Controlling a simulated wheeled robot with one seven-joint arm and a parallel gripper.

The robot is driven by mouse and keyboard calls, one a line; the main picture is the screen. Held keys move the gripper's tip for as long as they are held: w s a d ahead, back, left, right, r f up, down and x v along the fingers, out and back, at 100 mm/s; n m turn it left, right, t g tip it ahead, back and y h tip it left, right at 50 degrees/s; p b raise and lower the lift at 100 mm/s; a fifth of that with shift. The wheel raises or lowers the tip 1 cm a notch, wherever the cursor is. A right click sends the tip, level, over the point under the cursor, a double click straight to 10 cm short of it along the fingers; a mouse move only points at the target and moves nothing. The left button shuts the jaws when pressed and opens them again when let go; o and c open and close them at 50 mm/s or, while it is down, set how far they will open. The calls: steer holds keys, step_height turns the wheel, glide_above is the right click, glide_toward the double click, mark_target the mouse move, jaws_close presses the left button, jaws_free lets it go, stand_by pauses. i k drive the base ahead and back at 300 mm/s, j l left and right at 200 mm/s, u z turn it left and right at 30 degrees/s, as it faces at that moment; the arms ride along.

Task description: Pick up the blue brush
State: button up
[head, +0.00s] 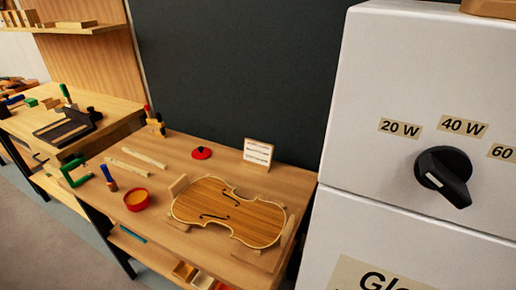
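Three blue things show in the head view, and I cannot tell for sure which is the blue brush. A small piece with a dark blue part and a brown part (109,178) is at the left front of the violin bench, next to a green clamp (75,172). A thin blue strip (132,234) lies lower down, under the bench top. A small blue item (13,99) lies on the left bench. My gripper is not in view.
A violin body (228,209) lies on the bench (190,148). A red-rimmed bowl (137,200), pale wood strips (142,158), a red round piece (201,153) and a small white card (258,153) are around it. A large white cabinet with a knob (443,176) stands close at right.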

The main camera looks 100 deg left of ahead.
mark_target(111, 183)
steer(key=u, duration=2.55)
